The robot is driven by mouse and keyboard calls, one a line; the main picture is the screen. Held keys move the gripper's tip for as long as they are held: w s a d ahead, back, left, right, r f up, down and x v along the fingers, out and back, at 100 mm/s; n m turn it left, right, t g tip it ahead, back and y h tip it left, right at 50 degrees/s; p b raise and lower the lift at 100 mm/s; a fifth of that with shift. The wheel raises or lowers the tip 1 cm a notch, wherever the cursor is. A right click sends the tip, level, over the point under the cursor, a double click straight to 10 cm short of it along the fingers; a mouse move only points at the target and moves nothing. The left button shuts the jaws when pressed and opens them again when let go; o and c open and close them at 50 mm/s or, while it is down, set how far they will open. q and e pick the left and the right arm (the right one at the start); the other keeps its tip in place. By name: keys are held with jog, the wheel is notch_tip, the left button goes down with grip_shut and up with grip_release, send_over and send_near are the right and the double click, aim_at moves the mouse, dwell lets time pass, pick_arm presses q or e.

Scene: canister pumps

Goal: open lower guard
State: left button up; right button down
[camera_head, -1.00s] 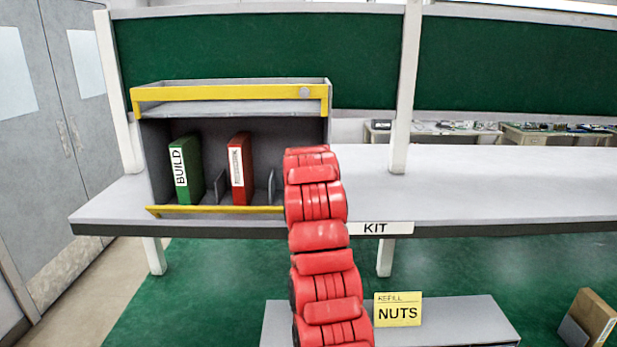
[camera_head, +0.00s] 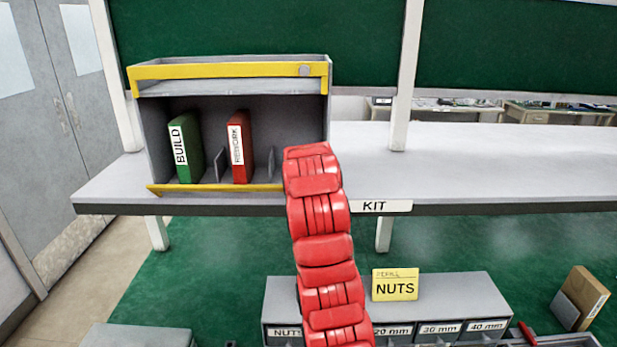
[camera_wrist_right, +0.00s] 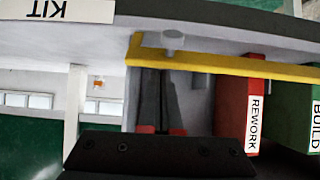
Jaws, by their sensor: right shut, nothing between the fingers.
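The grey cabinet on the bench has an upper yellow guard bar (camera_head: 235,70) with a round grey knob (camera_head: 304,70). The lower guard is a yellow strip (camera_head: 225,187) along the front bottom edge; my red right arm hides its right end in the head view. The wrist view is upside down and shows this strip (camera_wrist_right: 225,65) with a grey knob (camera_wrist_right: 173,40) near its end. My right gripper (camera_wrist_right: 162,76) is shut and empty, its dark fingertips beside the strip, close to the knob; contact cannot be told. My left gripper is not in view.
A green BUILD binder (camera_head: 187,150) and red REWORK binder (camera_head: 239,150) stand inside the cabinet. The bench top (camera_head: 480,160) at right is clear, with a KIT label (camera_head: 375,206) on its edge. A bin unit (camera_head: 450,295) with a NUTS sign (camera_head: 395,285) stands below.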

jog(key=shift+f, duration=0.1)
jog(key=b, duration=0.1)
jog(key=f+t+b, duration=0.1)
jog(key=shift+s+b, duration=0.2)
jog(key=shift+b, duration=0.2)
jog(key=shift+s+r+t+b, duration=0.1)
jog(key=shift+s+t+b, duration=0.2)
jog(key=shift+b, duration=0.25)
jog(key=shift+s+f+t+b, duration=0.6)
jog(key=shift+t+b, duration=0.7)
jog(key=shift+b, duration=1.15)
jog(key=shift+s+f+t+b, duration=0.45)
jog(key=shift+f+t+b, duration=0.6)
jog(key=shift+b, duration=1.45)
jog(key=shift+s+f+t+b, duration=0.5)
jog(key=shift+t+b, duration=1.05)
jog(key=shift+b, duration=0.9)
